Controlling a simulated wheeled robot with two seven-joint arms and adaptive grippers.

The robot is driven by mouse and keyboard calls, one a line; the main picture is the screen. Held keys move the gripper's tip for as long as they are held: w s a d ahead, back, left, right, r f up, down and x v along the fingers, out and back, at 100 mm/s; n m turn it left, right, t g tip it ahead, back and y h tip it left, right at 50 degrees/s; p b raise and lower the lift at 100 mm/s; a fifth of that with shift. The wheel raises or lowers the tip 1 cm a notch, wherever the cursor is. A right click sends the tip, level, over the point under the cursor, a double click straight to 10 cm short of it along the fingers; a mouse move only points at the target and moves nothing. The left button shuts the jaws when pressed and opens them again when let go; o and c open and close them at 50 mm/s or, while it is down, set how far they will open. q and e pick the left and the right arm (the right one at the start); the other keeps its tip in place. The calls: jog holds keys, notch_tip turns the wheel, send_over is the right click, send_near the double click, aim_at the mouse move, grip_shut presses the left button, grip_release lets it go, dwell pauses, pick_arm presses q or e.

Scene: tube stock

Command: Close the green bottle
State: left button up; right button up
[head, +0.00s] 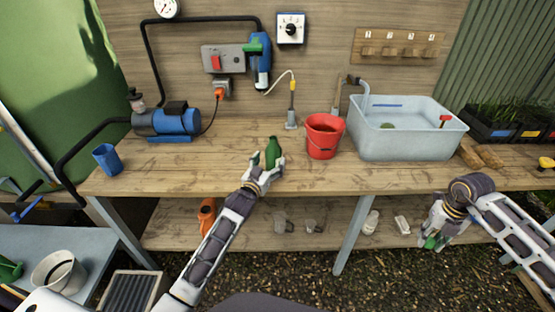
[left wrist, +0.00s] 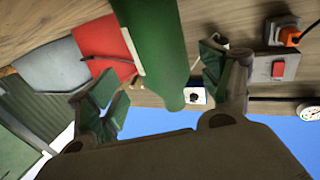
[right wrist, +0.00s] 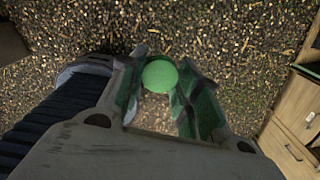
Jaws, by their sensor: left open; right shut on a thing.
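The green bottle (head: 273,152) stands upright on the wooden workbench, left of the red bucket. In the left wrist view the bottle (left wrist: 155,45) passes between the fingers of my left gripper (left wrist: 160,90), which are open and apart from each other around it. My left gripper (head: 264,172) also shows at the bottle in the head view. My right gripper (head: 432,241) is in front of the bench, low at the right. It is shut on a round green cap (right wrist: 159,75), seen between its fingertips in the right wrist view. The bottle's mouth is too small to make out.
The red bucket (head: 324,137) stands close to the right of the bottle, with a grey water basin (head: 405,140) beyond it. A blue pump (head: 168,121) and blue cup (head: 107,159) are at the left. The bench's front right is clear.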

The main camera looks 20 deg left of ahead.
aim_at(270, 156)
pick_arm(q)
jog(key=shift+w+r, duration=0.3)
jog(key=shift+w, duration=0.55)
jog(key=shift+w+r, duration=0.25)
jog(key=shift+w, duration=0.55)
jog(key=shift+w+d, duration=0.1)
jog(key=shift+w, duration=0.8)
jog(key=c, duration=1.3)
